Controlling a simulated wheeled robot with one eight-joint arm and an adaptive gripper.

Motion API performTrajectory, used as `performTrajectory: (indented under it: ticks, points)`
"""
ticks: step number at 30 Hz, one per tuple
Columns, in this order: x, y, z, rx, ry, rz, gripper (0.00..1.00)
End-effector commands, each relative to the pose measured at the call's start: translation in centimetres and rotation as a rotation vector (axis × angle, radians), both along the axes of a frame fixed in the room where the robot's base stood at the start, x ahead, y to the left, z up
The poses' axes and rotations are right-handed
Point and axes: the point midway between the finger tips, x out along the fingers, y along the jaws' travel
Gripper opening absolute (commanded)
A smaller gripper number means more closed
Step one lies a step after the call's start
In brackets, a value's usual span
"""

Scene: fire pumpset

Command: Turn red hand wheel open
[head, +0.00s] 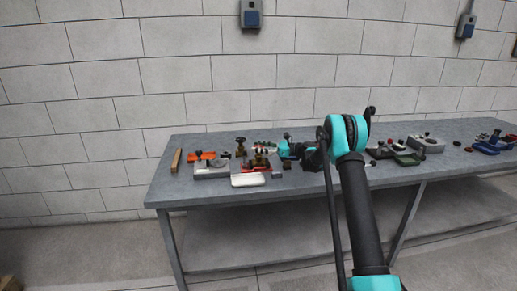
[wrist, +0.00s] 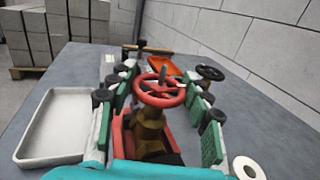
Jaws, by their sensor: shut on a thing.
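The red hand wheel (wrist: 160,90) sits on top of a brass valve body (wrist: 150,135), upright, in the middle of the wrist view. The valve stands on a red base (wrist: 124,140). My gripper (wrist: 162,82) has one green-padded finger on each side of the wheel and is shut on it. The fingers' outer ends lie beyond the wheel in the wrist view. In the head view my gripper (head: 290,150) reaches left over the table to the cluster of valves. The red wheel is too small to make out clearly there.
A grey metal table (head: 215,203) stands against a block wall. A white tray (wrist: 62,128) lies left of the valve. A dark hand wheel (wrist: 210,73) and an orange part (wrist: 186,66) are behind it. More fittings (head: 425,143) stand on the right. The table's front left is clear.

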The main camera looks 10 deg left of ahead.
Motion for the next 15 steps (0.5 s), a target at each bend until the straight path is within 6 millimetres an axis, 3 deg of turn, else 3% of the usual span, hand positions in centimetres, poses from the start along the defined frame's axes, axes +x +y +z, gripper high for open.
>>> performTrajectory:
  ticks: [11, 12, 15]
  points:
    - [0.00, 0.00, -0.01, 0.000, 0.000, 0.003, 0.21]
    - [0.00, 0.01, -0.01, 0.000, 0.000, 0.003, 0.53]
    - [0.00, 0.01, -0.01, 0.000, 0.000, 0.003, 0.65]
